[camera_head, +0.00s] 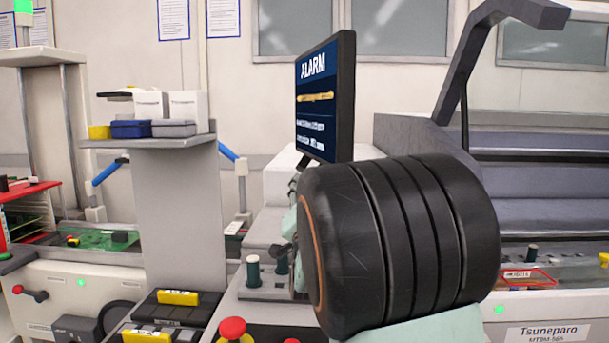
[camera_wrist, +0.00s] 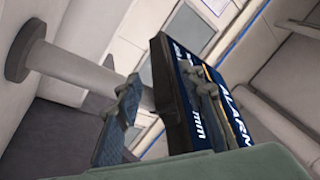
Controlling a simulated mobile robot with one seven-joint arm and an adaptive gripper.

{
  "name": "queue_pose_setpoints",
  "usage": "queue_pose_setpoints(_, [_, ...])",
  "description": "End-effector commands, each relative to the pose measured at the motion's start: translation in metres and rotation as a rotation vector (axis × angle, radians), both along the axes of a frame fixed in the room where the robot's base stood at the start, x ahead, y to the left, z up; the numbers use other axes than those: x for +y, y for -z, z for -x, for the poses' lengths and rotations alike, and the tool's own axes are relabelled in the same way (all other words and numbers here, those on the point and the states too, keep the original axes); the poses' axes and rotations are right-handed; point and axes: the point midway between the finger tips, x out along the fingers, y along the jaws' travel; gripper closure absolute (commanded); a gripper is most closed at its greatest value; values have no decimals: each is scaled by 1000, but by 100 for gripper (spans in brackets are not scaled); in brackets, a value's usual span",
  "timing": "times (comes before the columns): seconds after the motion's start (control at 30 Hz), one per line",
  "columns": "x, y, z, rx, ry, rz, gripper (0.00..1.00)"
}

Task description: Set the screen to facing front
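The screen (camera_head: 318,100) stands upright in the middle of the head view. Its blue face reads ALARM and is angled toward the left of the picture, with its dark side edge toward me. In the wrist view the screen (camera_wrist: 181,112) appears tilted, with its lettering on the right. My gripper (camera_wrist: 163,82) is open, its two fingers apart. The screen's dark edge lies between them; the right finger overlaps the lit face and the left finger has a gap to the edge. I cannot tell whether the right finger touches. In the head view my arm hides most of the gripper.
A grey post (camera_wrist: 85,70) runs toward the back of the screen. A shelf (camera_head: 165,142) with boxes stands left. A dark angled frame (camera_head: 470,60) rises on the right.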

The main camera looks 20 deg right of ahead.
Motion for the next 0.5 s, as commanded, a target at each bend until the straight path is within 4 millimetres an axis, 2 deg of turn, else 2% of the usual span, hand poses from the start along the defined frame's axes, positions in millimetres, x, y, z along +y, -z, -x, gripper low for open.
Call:
queue_pose_setpoints(0.2, [-12, -12, -36, 1, 1, 2, 64])
queue_pose_setpoints(0.5, [-21, -22, -65, 1, 1, 0, 64])
